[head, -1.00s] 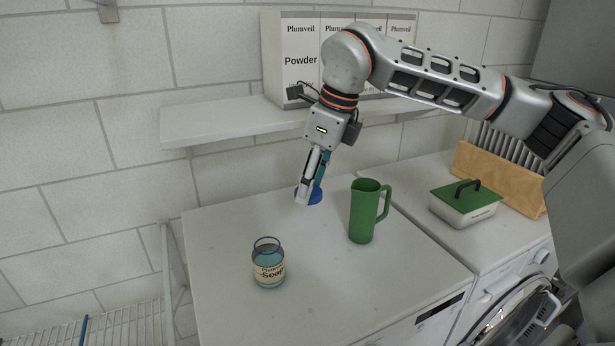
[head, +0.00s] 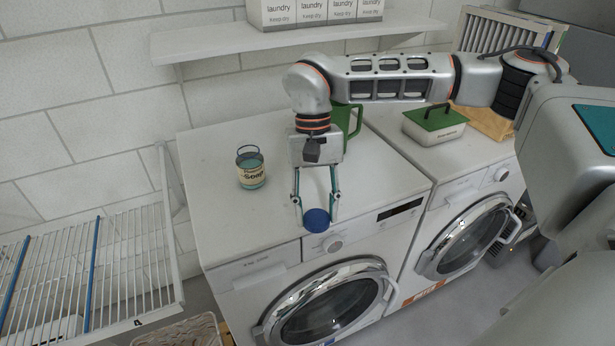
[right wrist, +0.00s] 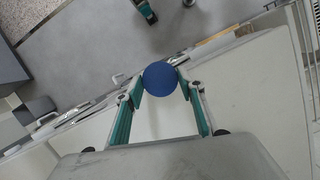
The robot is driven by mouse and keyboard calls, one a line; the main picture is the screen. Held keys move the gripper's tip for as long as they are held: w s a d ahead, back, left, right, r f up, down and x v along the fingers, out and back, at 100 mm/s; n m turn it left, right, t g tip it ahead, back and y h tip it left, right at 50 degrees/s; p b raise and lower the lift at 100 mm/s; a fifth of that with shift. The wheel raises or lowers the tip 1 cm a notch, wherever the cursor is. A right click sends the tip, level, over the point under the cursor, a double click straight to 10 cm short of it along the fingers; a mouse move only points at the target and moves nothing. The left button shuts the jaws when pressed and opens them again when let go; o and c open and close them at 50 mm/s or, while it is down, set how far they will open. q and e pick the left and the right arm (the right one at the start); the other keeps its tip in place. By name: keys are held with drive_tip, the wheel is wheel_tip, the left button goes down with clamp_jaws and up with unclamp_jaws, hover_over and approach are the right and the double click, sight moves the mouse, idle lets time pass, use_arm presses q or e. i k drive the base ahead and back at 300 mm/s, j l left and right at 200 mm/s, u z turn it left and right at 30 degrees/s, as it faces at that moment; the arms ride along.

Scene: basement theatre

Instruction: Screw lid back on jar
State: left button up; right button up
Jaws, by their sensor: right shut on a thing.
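The open glass jar (head: 251,170) with a "Soap" label stands upright on the white washer top, towards its left back, in the head view. Its mouth shows no lid. My right gripper (head: 316,218) is shut on the round blue lid (head: 316,220), in front of the jar and to its right, near the front edge of the washer top. In the right wrist view the lid (right wrist: 160,78) sits between the two fingertips (right wrist: 160,82). My left gripper is not in view.
A green pitcher (head: 354,119) stands behind my right arm, partly hidden. A green-lidded box (head: 434,124) sits on the second machine. A shelf (head: 290,40) with laundry boxes hangs above. A wire rack (head: 85,270) is at left. The washer top (head: 215,215) around the jar is clear.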

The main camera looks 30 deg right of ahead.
sight(250, 163)
drive_tip(key=k+l, duration=0.35)
drive_tip(key=l+z, duration=0.1)
drive_tip(key=z, duration=1.1)
